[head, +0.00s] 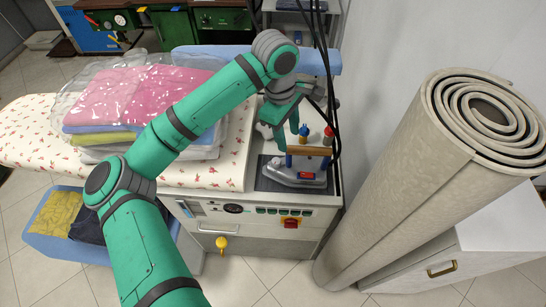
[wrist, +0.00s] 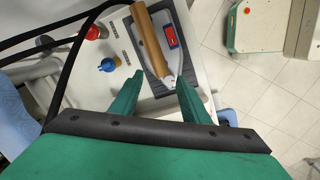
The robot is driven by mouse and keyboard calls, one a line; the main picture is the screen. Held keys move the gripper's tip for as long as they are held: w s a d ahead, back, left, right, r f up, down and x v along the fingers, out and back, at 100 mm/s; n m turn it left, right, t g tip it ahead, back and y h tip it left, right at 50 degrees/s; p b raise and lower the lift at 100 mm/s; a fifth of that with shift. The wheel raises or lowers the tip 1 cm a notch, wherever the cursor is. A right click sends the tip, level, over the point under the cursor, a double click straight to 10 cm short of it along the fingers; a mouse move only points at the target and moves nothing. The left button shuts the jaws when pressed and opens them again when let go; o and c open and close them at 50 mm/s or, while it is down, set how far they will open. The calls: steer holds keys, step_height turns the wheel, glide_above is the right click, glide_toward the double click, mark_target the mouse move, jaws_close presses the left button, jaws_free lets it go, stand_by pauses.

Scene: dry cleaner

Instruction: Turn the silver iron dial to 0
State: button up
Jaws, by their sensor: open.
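The silver iron (head: 290,178) has a brown wooden handle (head: 308,151) and a red panel (head: 306,175) on its side. It rests on a dark pad at the right end of the ironing station. In the wrist view, the iron (wrist: 178,45) lies just beyond my fingertips, with its handle (wrist: 150,40) running up the picture. I cannot make out a dial or its setting on it. My gripper (head: 287,138) is open and empty, pointing down above the iron's handle area. In the wrist view, the fingers of my gripper (wrist: 159,78) are spread apart near the iron's near end.
A blue-topped fitting (head: 304,131) and a red-topped fitting (head: 328,134) stand behind the iron. Black cables hang close by. Bagged folded clothes (head: 130,95) lie on the flowered board (head: 30,130). A rolled carpet (head: 410,175) stands at the right.

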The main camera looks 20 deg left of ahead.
mark_target(276, 161)
steer(key=shift+y, duration=0.6)
steer(key=a+f, duration=0.1)
steer(key=f, duration=0.2)
steer(key=a+f, duration=0.1)
steer(key=f, duration=0.3)
steer(key=s+a+f, duration=0.1)
steer(key=f, duration=0.3)
steer(key=shift+f, duration=0.2)
steer(key=shift+c, duration=0.7)
steer(key=c, duration=0.9)
